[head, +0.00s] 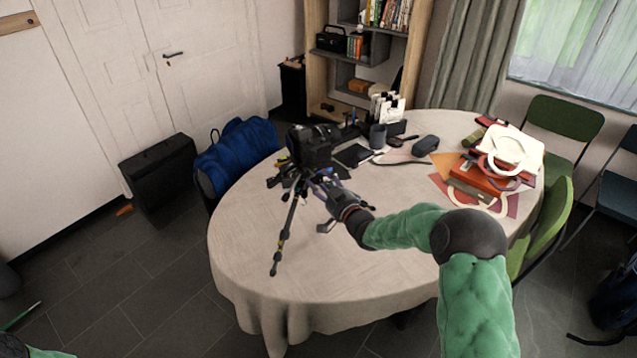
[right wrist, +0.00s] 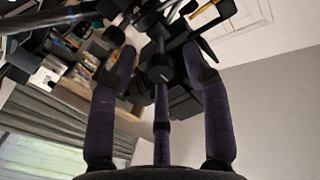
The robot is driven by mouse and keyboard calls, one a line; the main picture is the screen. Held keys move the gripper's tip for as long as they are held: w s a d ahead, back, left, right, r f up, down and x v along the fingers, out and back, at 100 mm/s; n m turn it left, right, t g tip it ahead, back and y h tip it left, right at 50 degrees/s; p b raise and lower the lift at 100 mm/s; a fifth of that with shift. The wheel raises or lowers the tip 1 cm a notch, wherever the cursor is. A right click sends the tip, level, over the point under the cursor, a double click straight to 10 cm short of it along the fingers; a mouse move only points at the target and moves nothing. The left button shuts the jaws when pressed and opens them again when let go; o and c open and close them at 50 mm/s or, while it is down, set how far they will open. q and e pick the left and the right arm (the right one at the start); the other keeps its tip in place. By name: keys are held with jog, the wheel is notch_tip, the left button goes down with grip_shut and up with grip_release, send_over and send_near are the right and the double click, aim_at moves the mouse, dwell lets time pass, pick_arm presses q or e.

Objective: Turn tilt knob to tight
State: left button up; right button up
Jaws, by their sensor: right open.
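A black camera (head: 312,143) sits on top of a small black tripod (head: 290,222) that stands on the round table. My right gripper (head: 324,183) reaches in from the right, just below the camera and close beside the tripod head. In the right wrist view my right gripper (right wrist: 160,65) has its purple fingers spread apart and open. Dark tripod parts, with a black round knob-like part (right wrist: 160,68), show between and beyond the fingertips. I cannot tell whether a finger touches it. The knob's tight or loose setting cannot be read. My left gripper is out of view.
The table (head: 240,250) has a light cloth and free room at its front left. Red bags (head: 470,182) fill the right side. A blue bag (head: 235,150) is at left.

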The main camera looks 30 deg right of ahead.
jog(key=shift+w, duration=0.95)
grip_shut()
